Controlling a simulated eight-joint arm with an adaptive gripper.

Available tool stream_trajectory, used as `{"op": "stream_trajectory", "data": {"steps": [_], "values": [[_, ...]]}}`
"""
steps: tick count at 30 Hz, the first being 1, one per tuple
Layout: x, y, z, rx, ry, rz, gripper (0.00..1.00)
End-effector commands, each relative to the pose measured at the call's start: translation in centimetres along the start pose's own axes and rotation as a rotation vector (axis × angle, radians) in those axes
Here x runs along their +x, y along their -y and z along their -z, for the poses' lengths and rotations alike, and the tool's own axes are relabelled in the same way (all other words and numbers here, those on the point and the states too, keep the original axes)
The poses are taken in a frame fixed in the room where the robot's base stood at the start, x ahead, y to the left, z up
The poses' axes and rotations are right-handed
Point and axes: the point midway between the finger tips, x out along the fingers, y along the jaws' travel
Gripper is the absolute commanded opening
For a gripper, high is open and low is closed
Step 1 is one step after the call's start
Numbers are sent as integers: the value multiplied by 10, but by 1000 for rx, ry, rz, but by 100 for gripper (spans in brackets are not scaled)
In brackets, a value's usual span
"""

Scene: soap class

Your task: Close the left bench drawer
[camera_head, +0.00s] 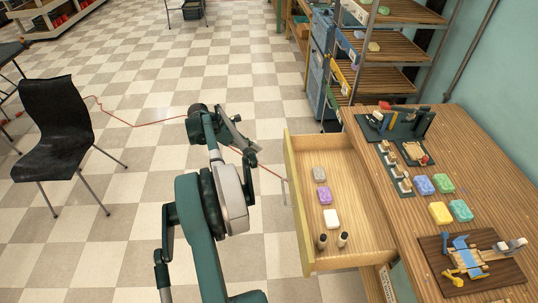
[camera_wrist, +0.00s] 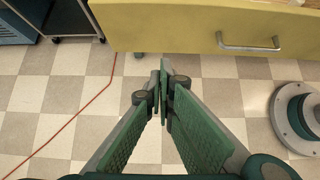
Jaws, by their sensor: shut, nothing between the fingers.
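The bench drawer (camera_head: 346,218) is pulled well out from the wooden bench (camera_head: 453,130), with a yellow front and a bare wood inside. It holds a grey soap (camera_head: 319,173), a purple soap (camera_head: 324,195), a white soap (camera_head: 331,219) and two small dark-topped bottles (camera_head: 333,240). My gripper (camera_head: 252,150) is left of the drawer's front in the head view, apart from it. In the wrist view my gripper (camera_wrist: 164,95) is shut and empty, over the floor. The yellow drawer front (camera_wrist: 190,27) and its metal handle (camera_wrist: 248,45) lie beyond the fingertips.
Coloured soaps (camera_head: 440,212), a tool board (camera_head: 470,270) and dark trays (camera_head: 400,122) stand on the bench. A shelf rack (camera_head: 390,50) stands behind it. A black chair (camera_head: 55,130) is at left. A red cable (camera_head: 140,124) crosses the otherwise open floor.

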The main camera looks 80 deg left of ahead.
Motion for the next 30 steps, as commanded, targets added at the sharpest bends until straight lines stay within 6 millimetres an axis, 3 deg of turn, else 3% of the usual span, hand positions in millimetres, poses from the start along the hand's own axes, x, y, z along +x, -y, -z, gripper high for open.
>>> {"op": "stream_trajectory", "data": {"steps": [11, 25, 30], "values": [[32, 0, 0, 1, 0, 1, 0], [102, 0, 1, 1, 0, 0, 0], [117, 0, -16, 1, 0, 1, 0]]}}
